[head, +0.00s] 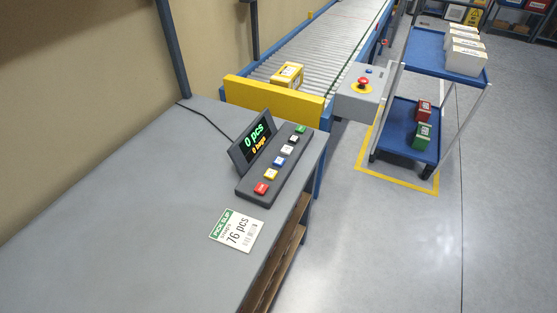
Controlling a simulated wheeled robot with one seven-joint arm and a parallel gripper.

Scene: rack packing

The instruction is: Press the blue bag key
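The blue key (279,161) is one of several coloured keys in a row on a dark key panel (257,197) on the grey workbench. It lies between a white key (287,150) and a yellow key (271,174). A red key (261,188) is at the near end; a black key (294,139) and a green key (300,128) are at the far end. A tilted display (253,138) behind the keys reads "0 pcs" and "0 bags". My gripper is not in view.
A pick slip (236,231) reading "76 pcs" lies on the workbench (120,220), whose left part is clear. Beyond are a yellow barrier (272,99), a roller conveyor (322,40) with a yellow box (287,75), a red stop button (363,83) and a blue cart (420,60).

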